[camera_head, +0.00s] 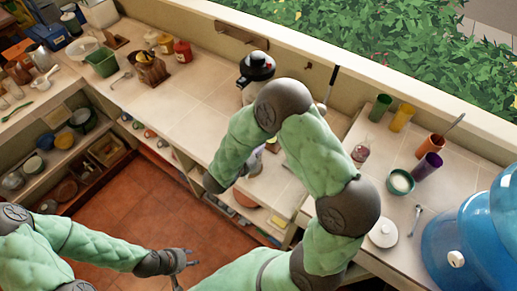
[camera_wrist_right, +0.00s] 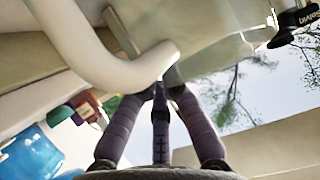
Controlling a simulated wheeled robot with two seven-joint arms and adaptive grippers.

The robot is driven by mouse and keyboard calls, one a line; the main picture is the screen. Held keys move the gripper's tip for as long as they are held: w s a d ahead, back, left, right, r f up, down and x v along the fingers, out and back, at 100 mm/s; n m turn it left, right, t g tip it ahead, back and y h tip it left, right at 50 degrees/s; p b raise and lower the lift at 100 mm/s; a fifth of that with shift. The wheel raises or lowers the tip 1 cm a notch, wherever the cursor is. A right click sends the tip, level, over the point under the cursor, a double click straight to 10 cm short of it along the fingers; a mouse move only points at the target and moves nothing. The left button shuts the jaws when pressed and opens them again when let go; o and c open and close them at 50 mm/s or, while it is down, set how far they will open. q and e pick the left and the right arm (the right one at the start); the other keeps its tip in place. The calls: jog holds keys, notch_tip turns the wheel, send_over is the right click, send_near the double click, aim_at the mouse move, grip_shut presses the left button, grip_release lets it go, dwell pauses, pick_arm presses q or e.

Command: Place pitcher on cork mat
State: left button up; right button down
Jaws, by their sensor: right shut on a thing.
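In the right wrist view, the pitcher (camera_wrist_right: 185,25) fills the top, with a thick pale curved handle (camera_wrist_right: 85,40). My right gripper (camera_wrist_right: 160,88) has its dark fingers closed at the lower end of that handle. I cannot identify the cork mat with certainty.
A black-lidded appliance (camera_head: 257,66) stands on the counter by the wall. The tiled counter (camera_head: 190,100) left of my right arm is largely clear.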

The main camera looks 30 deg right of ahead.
jog(key=c, duration=1.4)
grip_release()
jog(key=p+v, duration=0.1)
jog(key=v, duration=1.1)
jog(key=w+a+f+n+t+y, duration=0.1)
jog(key=w+f+n+y, duration=0.25)
jog(key=f, duration=0.45)
jog(key=w+a+f+n+t+y, duration=0.1)
jog(key=w+a+f+n+y, duration=0.15)
jog(key=f+y, duration=0.35)
jog(key=s+a+f+n+g+y, duration=0.1)
jog(key=s+a+f+g+y, duration=0.1)
jog(key=s, duration=0.3)
jog(key=s+a+f+n+g+y, duration=0.1)
jog(key=s+f+n+g+y, duration=0.1)
jog(key=s+f, duration=0.3)
jog(key=s+a+f+n+g+y, duration=0.2)
jog(key=s+f, duration=0.2)
jog(key=s, duration=0.2)
jog(key=shift+s+a+f+g+y, duration=0.25)
jog(key=shift+s+a+g, duration=0.05)
jog(key=shift+a, duration=0.05)
